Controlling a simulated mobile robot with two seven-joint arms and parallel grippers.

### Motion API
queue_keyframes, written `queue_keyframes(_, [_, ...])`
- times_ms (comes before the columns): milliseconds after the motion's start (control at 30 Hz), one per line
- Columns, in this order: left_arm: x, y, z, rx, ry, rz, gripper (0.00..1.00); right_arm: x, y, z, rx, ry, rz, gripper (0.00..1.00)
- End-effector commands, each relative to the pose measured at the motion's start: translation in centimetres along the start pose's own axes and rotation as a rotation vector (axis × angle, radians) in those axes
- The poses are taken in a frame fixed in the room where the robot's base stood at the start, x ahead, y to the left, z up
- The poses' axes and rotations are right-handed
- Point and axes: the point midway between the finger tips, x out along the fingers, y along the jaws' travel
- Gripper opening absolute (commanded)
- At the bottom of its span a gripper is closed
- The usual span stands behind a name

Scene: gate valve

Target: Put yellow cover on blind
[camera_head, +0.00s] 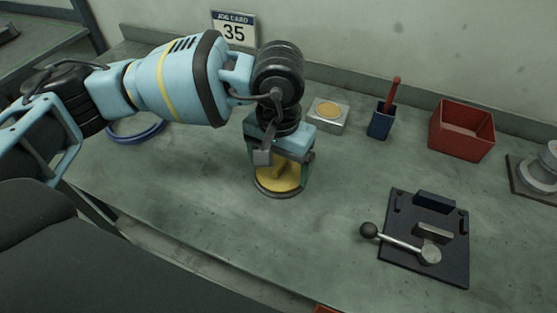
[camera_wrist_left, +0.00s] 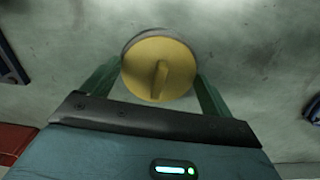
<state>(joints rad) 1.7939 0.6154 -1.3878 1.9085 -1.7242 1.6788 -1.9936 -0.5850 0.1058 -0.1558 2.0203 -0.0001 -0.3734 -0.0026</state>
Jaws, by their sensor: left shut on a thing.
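The yellow cover (camera_head: 281,181) is a round disc with a raised tab, near the middle of the bench in the head view. A grey round rim, which looks like the blind (camera_head: 277,194), shows just beneath and around the cover. Whether the cover is fully seated on it I cannot tell. My left gripper (camera_head: 280,174) points down, shut with a finger on each side of the yellow cover. My arm and gripper hide the cover's far side. My right gripper is not in view.
Behind are a silver box with a tan disc (camera_head: 328,112), a blue cup (camera_head: 380,125) with a red stick and a red bin (camera_head: 461,131). A dark plate with a lever (camera_head: 424,240) lies front right. A blue ring (camera_head: 136,137) lies left.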

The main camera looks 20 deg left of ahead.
Motion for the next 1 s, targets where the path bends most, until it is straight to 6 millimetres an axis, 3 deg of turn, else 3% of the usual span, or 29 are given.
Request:
queue_keyframes(267, [0.5, 0.0, 0.0, 0.000, -0.002, 0.001, 0.64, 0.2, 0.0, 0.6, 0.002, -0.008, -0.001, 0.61])
queue_keyframes(300, [0.4, 0.0, 0.0, 0.000, -0.001, 0.000, 0.91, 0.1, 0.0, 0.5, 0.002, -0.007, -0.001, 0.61])
queue_keyframes(367, [0.4, 0.0, 0.0, 0.000, -0.001, 0.000, 0.99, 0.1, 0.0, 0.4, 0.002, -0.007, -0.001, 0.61])
queue_keyframes(733, [-0.5, 0.0, 0.0, -0.001, 0.002, 0.001, 1.00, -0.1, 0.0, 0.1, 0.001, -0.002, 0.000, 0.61])
queue_keyframes(1000, [-5.2, 0.1, -0.1, 0.000, 0.004, 0.002, 1.00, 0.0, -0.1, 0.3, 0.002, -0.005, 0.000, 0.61])
